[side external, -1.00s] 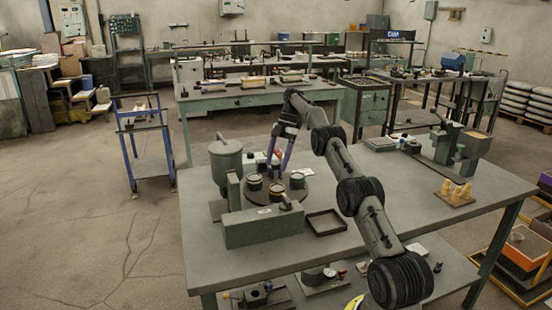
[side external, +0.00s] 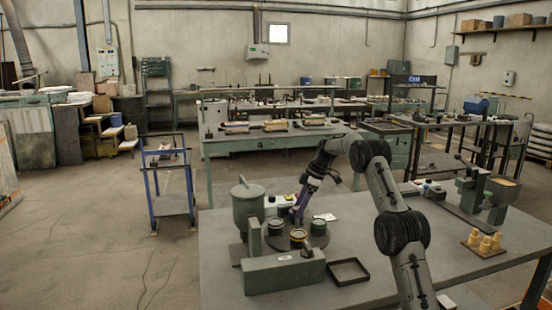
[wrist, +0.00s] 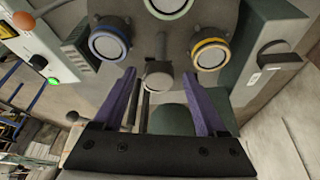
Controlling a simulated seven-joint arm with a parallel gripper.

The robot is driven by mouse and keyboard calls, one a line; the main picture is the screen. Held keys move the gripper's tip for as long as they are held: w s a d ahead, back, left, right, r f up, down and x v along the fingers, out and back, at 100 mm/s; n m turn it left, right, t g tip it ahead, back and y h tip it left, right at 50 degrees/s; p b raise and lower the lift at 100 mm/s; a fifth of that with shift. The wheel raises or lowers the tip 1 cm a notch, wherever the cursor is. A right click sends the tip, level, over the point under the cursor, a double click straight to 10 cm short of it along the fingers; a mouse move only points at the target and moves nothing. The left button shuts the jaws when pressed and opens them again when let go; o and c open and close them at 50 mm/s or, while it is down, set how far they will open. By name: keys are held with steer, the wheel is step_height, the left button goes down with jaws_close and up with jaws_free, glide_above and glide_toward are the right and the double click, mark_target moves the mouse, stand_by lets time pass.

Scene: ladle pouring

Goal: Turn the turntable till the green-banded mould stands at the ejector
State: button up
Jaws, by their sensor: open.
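The turntable (wrist: 185,25) is a dark disc carrying round moulds. In the wrist view one mould has a pale green band (wrist: 168,6) and is cut by the top edge. A blue-banded mould (wrist: 108,43) is at left and a yellow-banded mould (wrist: 208,54) at right. A grey round-ended peg (wrist: 158,76) shows between the purple fingers of my open gripper (wrist: 160,82), with a gap on both sides. In the side view my gripper (side external: 297,216) is low behind the moulds at the turntable. I cannot tell which part is the ejector.
A grey-green pot (side external: 248,207) stands left of the turntable and a long green block (side external: 284,273) in front. A box with a lit green button (wrist: 53,82) is close at left in the wrist view. The table's middle right is clear.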

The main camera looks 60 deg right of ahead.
steer(key=m, duration=0.2)
steer(key=m+h, duration=0.2)
steer(key=m, duration=0.1)
steer(key=shift+a+m+t, duration=0.25)
steer(key=shift+m+t, duration=0.05)
steer(key=v, duration=1.4)
steer(key=a+r+n, duration=0.1)
steer(key=a+r, duration=0.2)
steer(key=a, duration=0.4)
steer(key=w+a+r+n, duration=0.1)
steer(key=a+r, duration=0.3)
steer(key=a, duration=0.3)
steer(key=w+a+r+n+t, duration=0.1)
steer(key=a+r, duration=0.2)
steer(key=a, duration=0.4)
steer(key=shift+r, duration=0.4)
steer(key=shift+w+a, duration=0.15)
steer(key=shift+w, duration=0.05)
